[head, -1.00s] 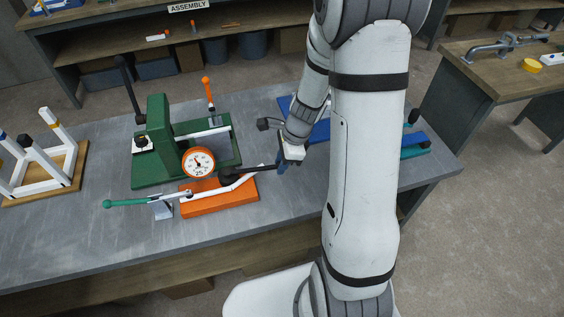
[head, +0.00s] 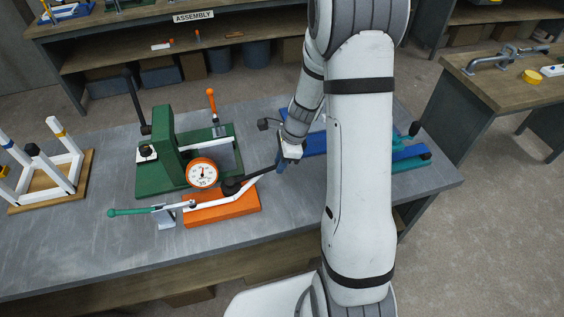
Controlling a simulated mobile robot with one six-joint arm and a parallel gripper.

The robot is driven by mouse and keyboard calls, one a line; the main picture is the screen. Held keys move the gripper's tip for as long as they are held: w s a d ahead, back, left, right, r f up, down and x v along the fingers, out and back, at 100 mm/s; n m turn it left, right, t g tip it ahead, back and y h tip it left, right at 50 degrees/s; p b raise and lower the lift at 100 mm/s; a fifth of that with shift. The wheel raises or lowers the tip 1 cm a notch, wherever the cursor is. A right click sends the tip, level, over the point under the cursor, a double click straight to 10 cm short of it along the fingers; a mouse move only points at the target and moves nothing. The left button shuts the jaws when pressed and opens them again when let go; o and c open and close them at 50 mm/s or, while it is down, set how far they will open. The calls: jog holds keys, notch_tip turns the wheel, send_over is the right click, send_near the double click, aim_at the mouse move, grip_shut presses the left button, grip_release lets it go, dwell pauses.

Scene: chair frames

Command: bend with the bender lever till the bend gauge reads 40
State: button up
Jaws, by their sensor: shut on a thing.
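The bender has an orange base (head: 222,209) near the table's front edge, with a black round former (head: 232,187) on it. A white tube (head: 213,204) lies across the base and bends away from the front edge near the former. The dark bender lever (head: 258,174) runs from the former up and right to my gripper (head: 283,163). My gripper is shut on the lever's outer end; the fingertips are small and partly hidden. The round bend gauge (head: 202,173) has a red-orange rim and a white face. Its needle points roughly upward; its small figures look like 35, but are hard to read.
A teal-handled clamp (head: 130,212) sits left of the base. A green press (head: 166,150) with an orange-knobbed lever (head: 211,98) stands close behind. A white frame (head: 60,170) stands far left.

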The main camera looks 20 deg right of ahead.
jog(key=shift+w, duration=0.1)
jog(key=shift+w+a+p, duration=0.2)
jog(key=shift+w+p, duration=0.25)
jog(key=shift+w, duration=0.9)
jog(key=o, duration=0.8)
jog(key=shift+o, duration=0.2)
jog(key=shift+r, duration=0.1)
